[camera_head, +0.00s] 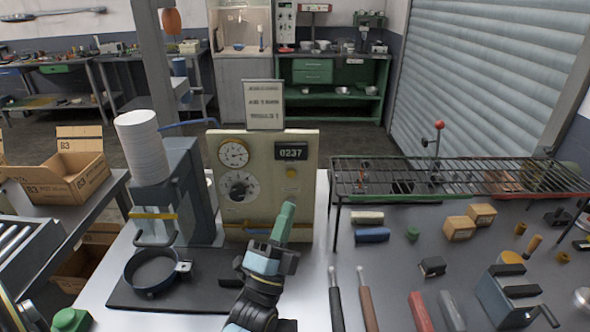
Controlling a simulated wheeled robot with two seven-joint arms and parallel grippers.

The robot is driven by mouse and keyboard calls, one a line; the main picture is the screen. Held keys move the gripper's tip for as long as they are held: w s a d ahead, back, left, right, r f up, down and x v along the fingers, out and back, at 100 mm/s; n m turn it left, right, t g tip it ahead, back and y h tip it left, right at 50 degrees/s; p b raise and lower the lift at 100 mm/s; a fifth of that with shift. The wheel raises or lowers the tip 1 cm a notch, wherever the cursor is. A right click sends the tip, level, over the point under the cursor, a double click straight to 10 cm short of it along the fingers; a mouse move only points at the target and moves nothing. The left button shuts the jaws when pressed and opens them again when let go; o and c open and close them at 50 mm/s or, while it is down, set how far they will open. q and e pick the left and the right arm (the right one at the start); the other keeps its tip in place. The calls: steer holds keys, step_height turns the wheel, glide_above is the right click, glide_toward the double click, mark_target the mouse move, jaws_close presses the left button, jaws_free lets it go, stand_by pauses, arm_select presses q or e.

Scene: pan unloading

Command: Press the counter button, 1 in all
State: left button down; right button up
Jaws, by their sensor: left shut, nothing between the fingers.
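A cream panel (268,158) stands upright on the white table, with two round dials on its left. Its counter (291,151) reads 0237. A small yellow button (292,173) sits below the counter. My left gripper (287,207) is shut and empty, with its green fingertips pointing up just below the button, in front of the panel. The view does not show clearly whether the tips touch the panel; the button itself is not covered. My right gripper is not in view.
A dark pan (152,271) lies on a black mat beside a machine with a white stacked cylinder (143,146). A wire rack (459,175) stands to the right above tools, blocks and small boxes. A sign (264,104) rises above the panel.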

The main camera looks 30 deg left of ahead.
mark_target(291, 173)
arm_select(q)
steer(key=shift+w+a+b, duration=0.55)
steer(key=shift+w+a, duration=0.2)
steer(key=shift+w, duration=0.6)
steer(key=shift+w+a+b, duration=0.55)
steer(key=shift+w+a, duration=0.25)
steer(key=shift+w, duration=0.5)
steer(key=shift+w+a+b, duration=0.55)
steer(key=shift+w+a, duration=0.2)
steer(key=shift+w, duration=0.6)
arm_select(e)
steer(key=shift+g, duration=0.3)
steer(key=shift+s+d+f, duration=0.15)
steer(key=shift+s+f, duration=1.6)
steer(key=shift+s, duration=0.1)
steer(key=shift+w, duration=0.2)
arm_select(q)
steer(key=shift+w+a, duration=0.1)
steer(key=shift+w+a+f, duration=0.1)
steer(key=shift+w, duration=0.15)
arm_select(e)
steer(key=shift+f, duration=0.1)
